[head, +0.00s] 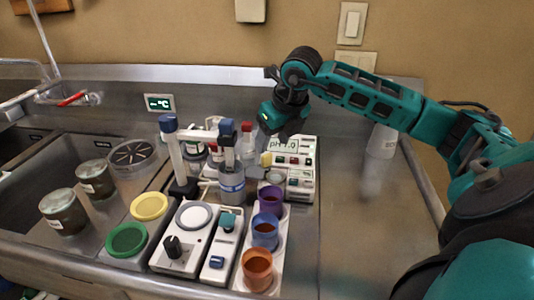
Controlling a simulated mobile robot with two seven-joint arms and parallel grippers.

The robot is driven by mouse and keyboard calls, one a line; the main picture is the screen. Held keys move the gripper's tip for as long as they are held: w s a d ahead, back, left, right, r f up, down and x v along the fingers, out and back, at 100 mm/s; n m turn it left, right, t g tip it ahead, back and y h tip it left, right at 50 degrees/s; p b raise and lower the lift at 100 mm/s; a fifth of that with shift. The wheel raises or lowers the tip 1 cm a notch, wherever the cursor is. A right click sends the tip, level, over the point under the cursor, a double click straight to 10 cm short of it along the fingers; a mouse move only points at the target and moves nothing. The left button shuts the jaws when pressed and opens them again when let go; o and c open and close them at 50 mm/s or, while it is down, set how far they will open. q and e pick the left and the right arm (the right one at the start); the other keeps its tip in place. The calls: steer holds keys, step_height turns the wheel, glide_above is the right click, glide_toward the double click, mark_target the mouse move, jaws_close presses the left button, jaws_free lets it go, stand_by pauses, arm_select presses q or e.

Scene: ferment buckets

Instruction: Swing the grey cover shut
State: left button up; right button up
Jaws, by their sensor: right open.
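My right gripper (270,128) hangs at the upper middle, above the left part of a white pH meter (303,178), pointing down. It is open, and I see nothing held in it. Its fingertips are small and partly lost against the items behind. A small round grey piece (275,177) is at the left side of the meter, below the gripper and apart from it. I cannot tell for sure whether this is the grey cover, or whether it is open. My left gripper is not in view.
Left of the meter stand a clear bottle (231,187), a white stirrer (187,242) and a row of purple, blue and orange cups (257,272). Yellow (149,206) and green (126,240) lids lie further left. The steel counter (350,245) right of the meter is mostly clear.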

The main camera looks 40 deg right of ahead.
mark_target(267, 154)
steer(key=x, duration=0.6)
steer(key=shift+w+f, duration=0.15)
steer(key=shift+f, duration=0.1)
jaws_close()
stand_by(0.4)
